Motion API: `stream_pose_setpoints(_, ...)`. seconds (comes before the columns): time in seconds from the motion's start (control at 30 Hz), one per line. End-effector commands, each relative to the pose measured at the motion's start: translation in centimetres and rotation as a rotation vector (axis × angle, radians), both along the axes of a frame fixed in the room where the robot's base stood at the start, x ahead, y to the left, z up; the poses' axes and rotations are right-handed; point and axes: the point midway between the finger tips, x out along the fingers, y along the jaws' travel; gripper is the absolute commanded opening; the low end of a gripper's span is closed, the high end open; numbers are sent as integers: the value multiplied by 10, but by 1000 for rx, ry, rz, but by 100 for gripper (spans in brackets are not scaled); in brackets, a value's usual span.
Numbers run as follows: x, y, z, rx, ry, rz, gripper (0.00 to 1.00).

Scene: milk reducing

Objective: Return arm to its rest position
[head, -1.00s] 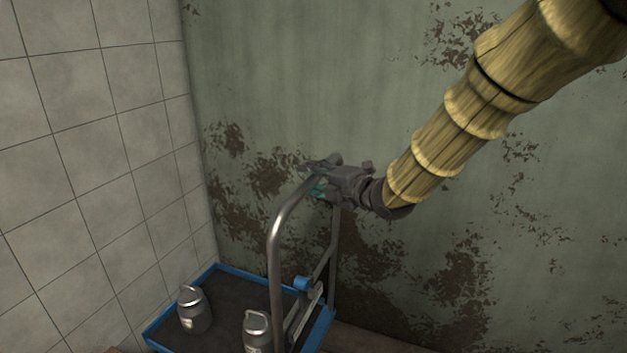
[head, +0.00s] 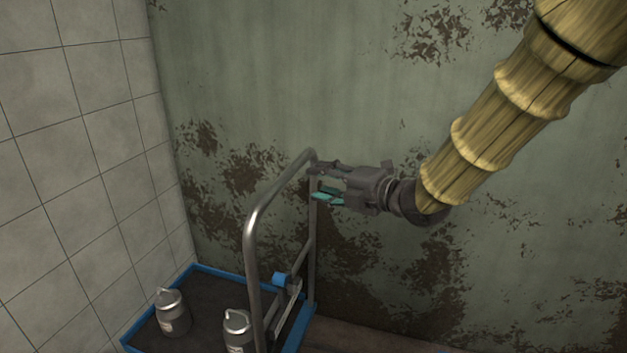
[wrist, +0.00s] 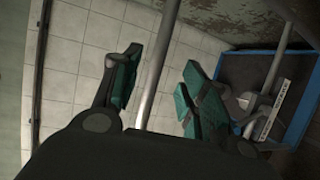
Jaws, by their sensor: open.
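My gripper (head: 322,183) is open, with its two fingers spread and pointing left, near the upper far corner of the cart's metal handle (head: 252,235). In the wrist view my gripper (wrist: 155,88) has its teal finger pads apart, and the handle's tube (wrist: 158,70) appears between them in the picture. I cannot tell whether the fingers touch the tube. My arm in its yellowish ribbed cover comes from the upper right.
The blue-edged cart (head: 140,334) stands at the lower left with two grey milk cans (head: 172,312) (head: 238,332) on it. A tiled wall (head: 75,130) is at the left and a stained green wall (head: 290,80) behind. Open room lies right of the handle.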

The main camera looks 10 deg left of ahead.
Motion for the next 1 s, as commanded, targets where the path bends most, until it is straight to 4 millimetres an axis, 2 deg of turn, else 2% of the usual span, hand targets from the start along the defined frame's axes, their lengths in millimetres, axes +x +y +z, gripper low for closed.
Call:
stream_pose_setpoints(0.4,-2,-4,0,1,2,-2,43)
stream_pose_setpoints(0.47,-1,-6,-5,5,18,-10,43)
stream_pose_setpoints(0.53,1,-11,-18,15,61,-33,43)
stream_pose_setpoints(0.67,5,-30,-67,57,225,-122,43)
stream_pose_setpoints(0.83,1,-67,-154,132,509,-297,43)
stream_pose_setpoints(1.0,-18,-106,-239,205,782,-491,43)
